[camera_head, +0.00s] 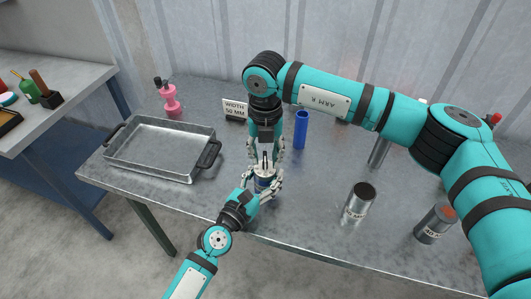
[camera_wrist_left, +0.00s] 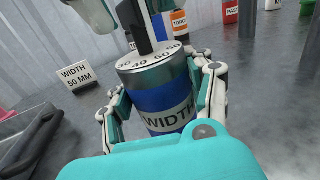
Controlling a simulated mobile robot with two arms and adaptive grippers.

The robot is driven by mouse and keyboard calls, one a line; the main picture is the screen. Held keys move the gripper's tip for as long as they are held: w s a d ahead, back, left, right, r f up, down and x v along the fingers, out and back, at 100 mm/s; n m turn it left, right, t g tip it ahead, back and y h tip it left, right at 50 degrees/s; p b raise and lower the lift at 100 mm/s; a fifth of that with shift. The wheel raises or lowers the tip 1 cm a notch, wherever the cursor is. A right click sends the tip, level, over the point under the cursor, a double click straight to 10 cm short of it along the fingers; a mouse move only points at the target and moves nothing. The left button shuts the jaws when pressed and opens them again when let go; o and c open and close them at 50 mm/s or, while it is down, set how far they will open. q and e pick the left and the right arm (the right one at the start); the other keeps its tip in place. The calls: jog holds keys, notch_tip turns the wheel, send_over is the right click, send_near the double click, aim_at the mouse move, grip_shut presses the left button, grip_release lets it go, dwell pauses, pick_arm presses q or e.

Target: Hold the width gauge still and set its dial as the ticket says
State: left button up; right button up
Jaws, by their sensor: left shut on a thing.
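The width gauge (camera_wrist_left: 158,95) is an upright metal cylinder with a blue band and a WIDTH label. It stands on the table, partly hidden in the head view (camera_head: 264,183). Its top is a numbered dial (camera_wrist_left: 152,57) with a black knob (camera_wrist_left: 140,30); which number it points at I cannot tell. My left gripper (camera_head: 264,190) is shut around the gauge's sides. My right gripper (camera_head: 266,150) points down over the gauge, its fingers spread on either side of the knob, apparently not touching it. The ticket (camera_head: 235,108) reads WIDTH 50 MM.
A grey metal tray (camera_head: 150,170) with black handles lies at left. A blue cylinder (camera_head: 301,130) stands behind right of the gauge. Two labelled metal cans (camera_head: 357,206) (camera_head: 432,226) stand at right. A pink bottle (camera_head: 171,100) is at the back. The table before the cans is clear.

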aim_at(266, 157)
notch_tip(266, 157, up, 12)
dwell(0.5)
dwell(0.4)
pick_arm(q)
jog(key=o, duration=1.4)
jog(key=v, duration=1.2)
jog(key=shift+s, duration=0.1)
